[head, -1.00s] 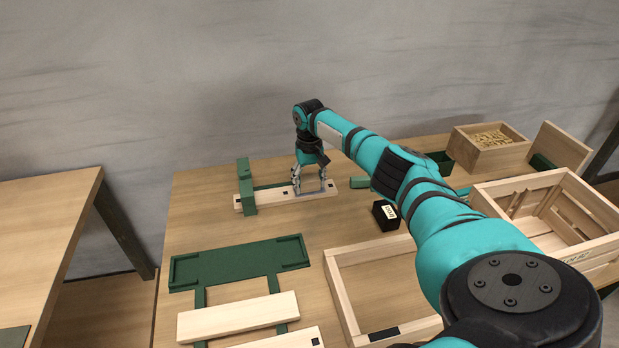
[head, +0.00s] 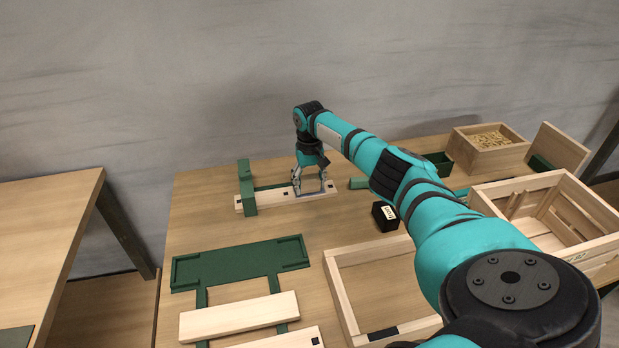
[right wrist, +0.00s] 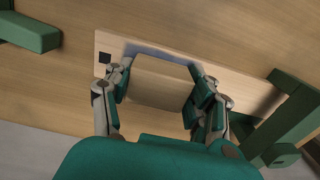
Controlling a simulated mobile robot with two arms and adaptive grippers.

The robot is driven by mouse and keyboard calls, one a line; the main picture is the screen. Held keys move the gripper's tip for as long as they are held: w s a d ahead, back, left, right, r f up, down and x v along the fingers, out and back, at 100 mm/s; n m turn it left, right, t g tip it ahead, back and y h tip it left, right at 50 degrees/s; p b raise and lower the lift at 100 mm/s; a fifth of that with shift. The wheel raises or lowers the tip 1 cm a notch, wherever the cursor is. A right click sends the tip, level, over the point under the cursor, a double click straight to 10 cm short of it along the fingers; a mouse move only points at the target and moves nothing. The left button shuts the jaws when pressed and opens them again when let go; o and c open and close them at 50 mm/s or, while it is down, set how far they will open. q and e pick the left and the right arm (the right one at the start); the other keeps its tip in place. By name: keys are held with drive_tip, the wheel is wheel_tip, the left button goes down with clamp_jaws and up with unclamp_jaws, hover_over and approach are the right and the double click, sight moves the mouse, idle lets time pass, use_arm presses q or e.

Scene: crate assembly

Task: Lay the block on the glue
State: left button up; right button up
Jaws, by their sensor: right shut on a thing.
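My right gripper (head: 311,192) is shut on a small wooden block (right wrist: 160,80), one finger on each side of it, just above a pale wooden board (head: 270,201). A blue-grey glue patch (right wrist: 165,51) shows on the board along the block's far edge in the right wrist view; the rest of it is hidden by the block. Whether the block touches the glue cannot be told. The board (right wrist: 245,88) has dark squares near its ends and lies in a green jig (head: 246,188). My left gripper is not in view.
A black labelled box (head: 384,216) stands right of the board. A wooden frame (head: 345,300) and a green fixture (head: 235,262) with slats lie in front. A slatted crate (head: 540,205) and a filled wooden box (head: 487,143) stand at right.

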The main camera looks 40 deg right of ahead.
drive_tip(key=shift+p, duration=0.45)
drive_tip(key=shift+f, duration=0.25)
idle(0.7)
drive_tip(key=o, duration=1.2)
drive_tip(key=shift+o, duration=0.2)
wheel_tip(320, 180, up, 8)
drive_tip(key=p, duration=0.8)
